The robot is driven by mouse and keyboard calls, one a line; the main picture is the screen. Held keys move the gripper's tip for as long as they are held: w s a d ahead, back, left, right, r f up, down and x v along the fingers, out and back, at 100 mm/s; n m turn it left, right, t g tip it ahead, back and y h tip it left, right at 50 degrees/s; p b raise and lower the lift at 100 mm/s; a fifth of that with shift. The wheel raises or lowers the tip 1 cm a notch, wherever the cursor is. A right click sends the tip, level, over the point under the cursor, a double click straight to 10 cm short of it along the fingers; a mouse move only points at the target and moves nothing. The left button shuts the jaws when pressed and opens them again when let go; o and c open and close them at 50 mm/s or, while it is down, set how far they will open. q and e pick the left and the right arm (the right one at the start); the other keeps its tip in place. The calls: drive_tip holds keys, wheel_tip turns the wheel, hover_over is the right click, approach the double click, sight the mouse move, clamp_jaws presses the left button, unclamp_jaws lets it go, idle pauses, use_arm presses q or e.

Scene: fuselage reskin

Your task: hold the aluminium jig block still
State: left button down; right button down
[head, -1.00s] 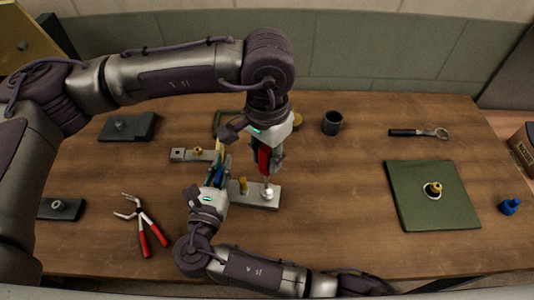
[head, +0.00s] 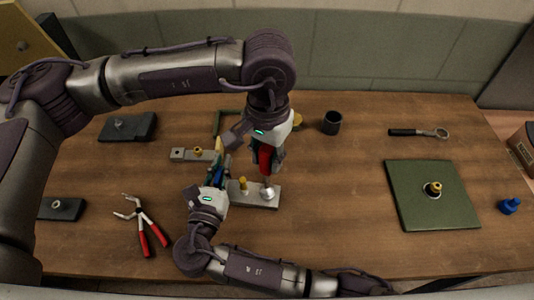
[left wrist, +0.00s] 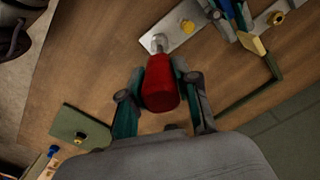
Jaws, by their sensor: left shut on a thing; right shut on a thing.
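The aluminium jig block (head: 255,201) lies on the bench near the middle, with a brass bushing (head: 243,184) on it; it also shows in the left wrist view (left wrist: 177,39). My right gripper (head: 218,176) is shut at the left end of the block; its fingertips hide the contact. A yellow-tipped piece (left wrist: 251,43) shows beside its fingers; I cannot tell what it belongs to. My left gripper (left wrist: 160,96) is shut on a red-handled tool (left wrist: 161,85), held roughly upright. The tool's metal end (head: 267,193) meets the right part of the block.
Red-handled pliers (head: 143,225) lie at left, with dark blocks beyond. A dark cup (head: 331,122), a ratchet (head: 419,133), a green mat (head: 414,208) and a blue piece (head: 510,205) are to the right. Bench between block and mat is clear.

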use_arm(q)
drive_tip(key=shift+r, duration=0.1)
drive_tip(key=shift+r, duration=0.8)
drive_tip(key=n, duration=2.4)
